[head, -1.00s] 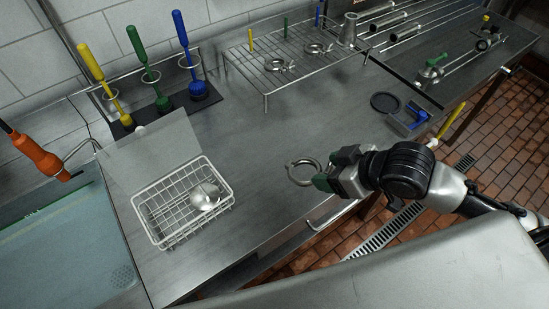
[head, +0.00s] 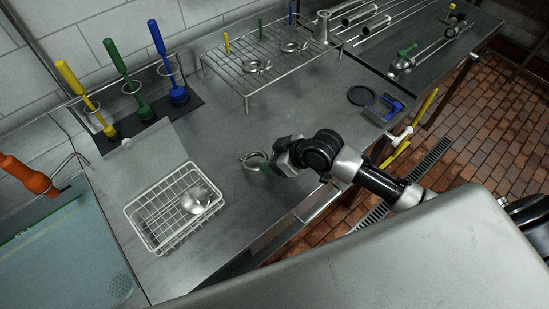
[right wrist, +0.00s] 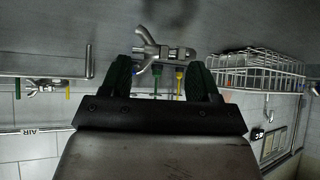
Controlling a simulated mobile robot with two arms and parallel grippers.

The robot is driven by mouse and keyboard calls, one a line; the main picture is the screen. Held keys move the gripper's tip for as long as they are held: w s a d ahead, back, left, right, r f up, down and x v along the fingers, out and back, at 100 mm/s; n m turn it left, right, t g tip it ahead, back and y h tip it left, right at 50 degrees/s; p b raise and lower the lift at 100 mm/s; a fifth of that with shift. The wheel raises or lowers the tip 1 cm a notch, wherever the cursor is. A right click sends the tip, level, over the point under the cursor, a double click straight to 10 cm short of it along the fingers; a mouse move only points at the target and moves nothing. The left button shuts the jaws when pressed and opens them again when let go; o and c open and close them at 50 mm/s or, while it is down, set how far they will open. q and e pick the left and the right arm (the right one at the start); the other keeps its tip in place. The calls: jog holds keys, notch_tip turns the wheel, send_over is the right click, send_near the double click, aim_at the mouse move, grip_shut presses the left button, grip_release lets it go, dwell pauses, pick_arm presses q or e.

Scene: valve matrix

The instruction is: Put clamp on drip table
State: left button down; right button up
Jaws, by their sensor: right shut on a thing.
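A metal ring clamp (head: 254,160) is held by my right gripper (head: 272,166) above the steel counter, to the right of the wire basket. The drip table, a low wire rack on legs (head: 246,81), stands at the back of the counter, beyond the gripper. Two similar clamps (head: 257,67) (head: 294,47) lie on it, with yellow, green and blue upright pegs around them. My left gripper is not in view.
A white wire basket (head: 131,211) holds a shiny round metal part. Yellow, green and blue brushes (head: 130,75) stand in a holder at the back left. A black disc (head: 361,96) and a blue-handled tool (head: 393,107) lie at right. Counter between clamp and rack is clear.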

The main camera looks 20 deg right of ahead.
jog(key=shift+f, duration=0.7)
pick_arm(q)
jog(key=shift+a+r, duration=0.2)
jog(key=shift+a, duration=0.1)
pick_arm(e)
jog(key=o, duration=1)
jog(key=shift+f, duration=0.15)
jog(key=shift+r, duration=0.2)
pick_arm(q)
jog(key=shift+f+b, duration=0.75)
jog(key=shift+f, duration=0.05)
pick_arm(e)
jog(key=v, duration=1.2)
